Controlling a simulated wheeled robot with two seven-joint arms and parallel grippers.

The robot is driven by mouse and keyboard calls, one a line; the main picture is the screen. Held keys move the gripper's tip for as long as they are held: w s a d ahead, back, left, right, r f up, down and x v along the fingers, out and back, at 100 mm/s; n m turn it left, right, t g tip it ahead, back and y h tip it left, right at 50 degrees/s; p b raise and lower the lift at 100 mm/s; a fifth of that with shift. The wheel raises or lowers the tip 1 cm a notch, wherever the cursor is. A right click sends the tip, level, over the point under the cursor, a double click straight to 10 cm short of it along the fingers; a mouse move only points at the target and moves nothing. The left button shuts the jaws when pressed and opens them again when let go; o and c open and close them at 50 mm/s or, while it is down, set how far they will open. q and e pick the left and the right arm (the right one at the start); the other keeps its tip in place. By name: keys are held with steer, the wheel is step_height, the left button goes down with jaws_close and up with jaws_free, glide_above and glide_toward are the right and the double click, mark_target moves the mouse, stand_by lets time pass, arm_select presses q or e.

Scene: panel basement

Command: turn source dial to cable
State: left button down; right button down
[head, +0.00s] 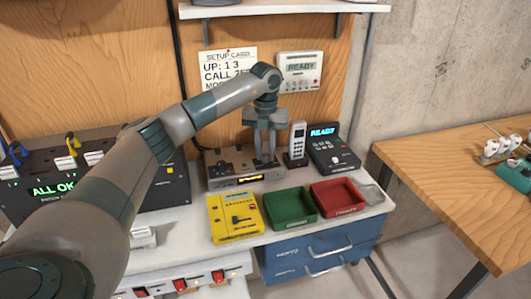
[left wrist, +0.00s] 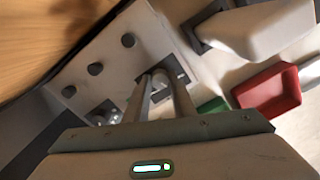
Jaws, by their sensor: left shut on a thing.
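The grey box with an orange-lit display (head: 238,180) stands at the back of the white bench, and I take it for the unit with the source dial. My left gripper (head: 265,160) points down at the right part of its top. In the left wrist view, the gripper (left wrist: 162,80) has its fingers close together over a dark square patch on the box's pale face (left wrist: 80,70), shut on a small knob that the fingertips mostly hide. I take this knob for the source dial. Its setting and labels cannot be read. My right gripper is not in view.
A white handset (head: 297,140) and a dark READY unit (head: 332,150) stand close on the right. A yellow box (head: 232,216), a green tray (head: 290,222) and a red tray (head: 337,210) are in front. A black ALL OK panel (head: 50,190) is left, partly behind my arm.

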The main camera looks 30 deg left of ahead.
arm_select(q)
steer(key=n, duration=0.5)
steer(key=shift+r, duration=0.1)
stand_by(0.3)
steer(key=c, duration=1.5)
jaws_free()
steer(key=shift+b, duration=0.3)
